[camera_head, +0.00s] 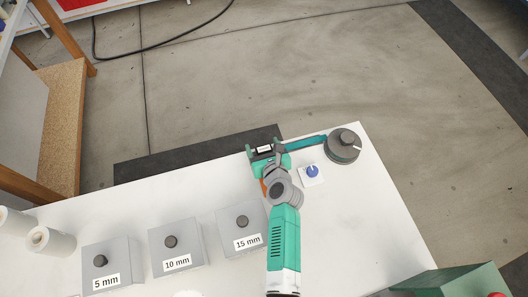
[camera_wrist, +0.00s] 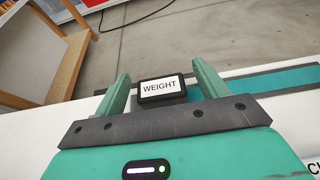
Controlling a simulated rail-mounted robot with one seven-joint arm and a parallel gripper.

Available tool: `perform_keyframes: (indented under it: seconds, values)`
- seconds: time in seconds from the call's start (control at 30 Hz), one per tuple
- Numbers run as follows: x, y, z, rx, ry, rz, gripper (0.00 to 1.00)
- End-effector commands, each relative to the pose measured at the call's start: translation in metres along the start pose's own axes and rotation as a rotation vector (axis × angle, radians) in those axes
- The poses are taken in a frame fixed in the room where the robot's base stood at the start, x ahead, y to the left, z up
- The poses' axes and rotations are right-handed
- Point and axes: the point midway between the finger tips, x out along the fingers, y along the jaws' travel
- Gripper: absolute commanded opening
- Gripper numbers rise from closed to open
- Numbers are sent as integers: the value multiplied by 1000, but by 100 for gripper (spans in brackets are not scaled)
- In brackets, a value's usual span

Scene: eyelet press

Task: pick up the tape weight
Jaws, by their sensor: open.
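The tape weight is a small black block with a white label reading WEIGHT. It shows in the wrist view (camera_wrist: 163,90) between my gripper's two fingers, and in the head view (camera_head: 264,149) near the table's back edge. My gripper (camera_wrist: 161,76) is open, with a green finger on each side of the weight and a visible gap to each. In the head view my gripper (camera_head: 263,148) is over the back edge of the white table.
A teal strip (camera_head: 306,143) runs right from my gripper to a dark round device (camera_head: 343,147). A blue knob on a white plate (camera_head: 312,171) is close by. Grey boxes labelled 5 mm (camera_head: 112,263), 10 mm (camera_head: 177,246) and 15 mm (camera_head: 243,231) stand left. The table's right side (camera_head: 375,220) is clear.

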Motion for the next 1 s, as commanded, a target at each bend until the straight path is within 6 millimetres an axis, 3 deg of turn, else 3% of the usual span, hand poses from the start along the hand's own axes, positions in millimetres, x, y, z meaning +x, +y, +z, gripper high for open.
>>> perform_keyframes:
  seconds: [0.13, 0.17, 0.4, 0.43, 0.67, 1.0]
  values:
    - [0, 0, 1, 0, 0, 0, 73]
    - [0, 0, 1, 0, 0, 0, 69]
    - [-1, 0, 1, 0, 0, 0, 22]
    - [-1, 0, 2, 0, -2, -1, 18]
    - [-3, 0, 7, -1, -2, 0, 18]
    - [-32, 0, 78, -2, -3, -1, 18]
